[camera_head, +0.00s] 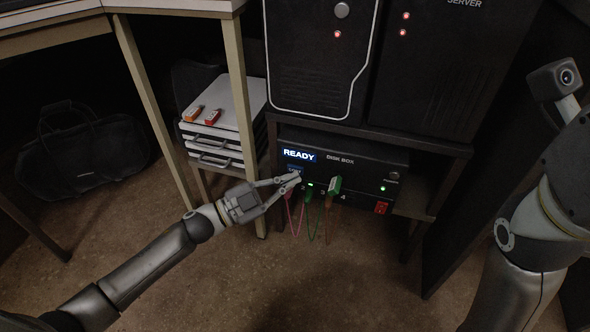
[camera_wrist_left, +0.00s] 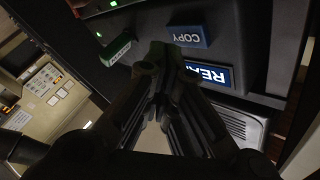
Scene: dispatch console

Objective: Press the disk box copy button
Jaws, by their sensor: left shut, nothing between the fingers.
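The disk box (camera_head: 375,158) is a black unit on the lower shelf, with a lit READY display (camera_head: 299,155) on its front. The blue COPY button (camera_head: 294,169) sits just below the display, partly covered by my left gripper (camera_head: 294,180). In the left wrist view, the COPY button (camera_wrist_left: 188,37) is clear beside the READY display (camera_wrist_left: 208,75). My left gripper (camera_wrist_left: 158,62) is shut and empty, its tips close to the button. I cannot tell whether they touch it. My right arm shows at the right, but its gripper is out of frame.
A green drive (camera_head: 336,184) sticks out of the disk box front, with coloured cords hanging below. A red switch (camera_head: 381,208) is at the lower right. The server (camera_head: 435,70) stands above. Stacked white cases (camera_head: 225,138) and a table leg (camera_head: 146,95) are at the left.

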